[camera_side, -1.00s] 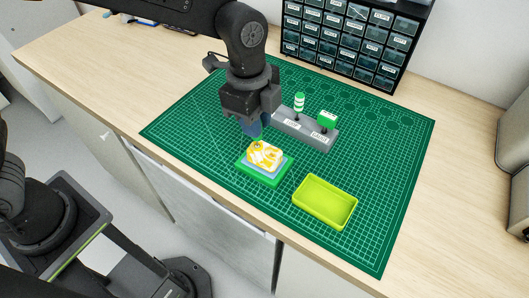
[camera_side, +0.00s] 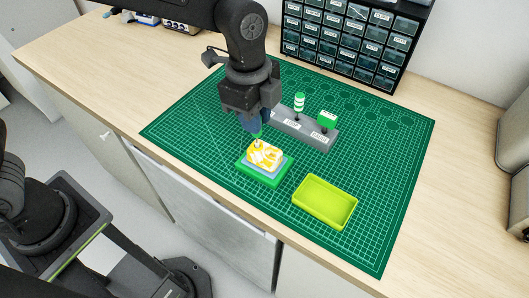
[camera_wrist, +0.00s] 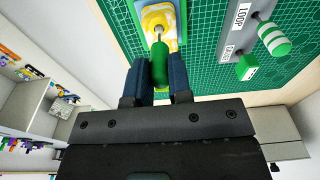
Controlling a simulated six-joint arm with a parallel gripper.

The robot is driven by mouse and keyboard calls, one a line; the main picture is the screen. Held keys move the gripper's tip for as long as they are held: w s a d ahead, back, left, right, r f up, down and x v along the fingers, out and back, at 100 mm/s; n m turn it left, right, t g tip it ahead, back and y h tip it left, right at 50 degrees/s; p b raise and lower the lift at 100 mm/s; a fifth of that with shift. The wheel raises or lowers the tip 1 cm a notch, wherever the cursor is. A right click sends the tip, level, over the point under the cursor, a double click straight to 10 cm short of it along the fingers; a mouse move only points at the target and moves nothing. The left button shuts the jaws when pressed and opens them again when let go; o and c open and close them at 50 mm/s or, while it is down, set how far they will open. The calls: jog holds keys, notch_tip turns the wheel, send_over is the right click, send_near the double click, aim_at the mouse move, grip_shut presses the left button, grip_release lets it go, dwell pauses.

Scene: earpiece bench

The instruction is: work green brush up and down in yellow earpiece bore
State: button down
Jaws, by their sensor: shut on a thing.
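The yellow and white earpiece (camera_side: 267,155) sits on a pale blue pad on a green base (camera_side: 262,178) in the side view. It also shows at the top of the wrist view (camera_wrist: 161,17). My gripper (camera_side: 257,127) is over its upper left part, with blue fingers shut on the green brush (camera_wrist: 159,66). The brush points down, and its thin shaft reaches the earpiece in the wrist view. Only a little of the green brush (camera_side: 258,135) shows below the fingers in the side view. I cannot tell how deep its tip is in the bore.
A grey labelled rack (camera_side: 306,136) behind holds a green-and-white striped handle (camera_side: 299,102) and a green block-shaped handle (camera_side: 327,120). An empty yellow-green tray (camera_side: 325,202) lies to the right. The green cutting mat (camera_side: 385,180) is clear at the right.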

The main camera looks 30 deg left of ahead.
jog(key=shift+r, duration=0.1)
jog(key=shift+r, duration=3.4)
jog(key=shift+a, duration=0.1)
